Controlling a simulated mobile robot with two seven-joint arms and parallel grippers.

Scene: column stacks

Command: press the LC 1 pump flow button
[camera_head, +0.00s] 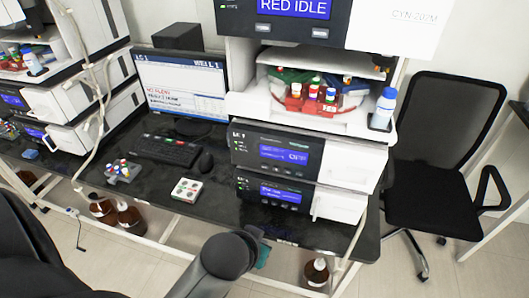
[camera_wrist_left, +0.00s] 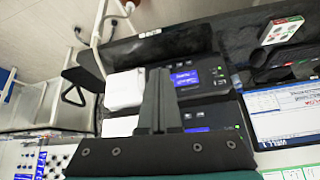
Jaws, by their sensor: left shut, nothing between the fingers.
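The LC 1 stack stands right of centre in the head view, with an upper module (camera_head: 262,151) and a lower module (camera_head: 258,190). Each has a blue screen; the upper one (camera_head: 284,154) reads OFF, and the lower text is too small to read. Small buttons sit below the screens, their labels unreadable. In the left wrist view the modules appear turned around, with the blue screen (camera_wrist_left: 185,78) beside the fingers. My left gripper (camera_wrist_left: 159,74) is shut and empty, its fingers covering part of the module fronts. In the head view my arm mostly hides it, below the stack. My right gripper is not in view.
A monitor (camera_head: 182,86), keyboard (camera_head: 168,150), mouse (camera_head: 205,162) and white button pad (camera_head: 186,191) are on the dark bench left of the stack. Bottles stand in a tray above the modules. A black chair (camera_head: 435,160) is at the right. Brown bottles (camera_head: 131,218) stand below.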

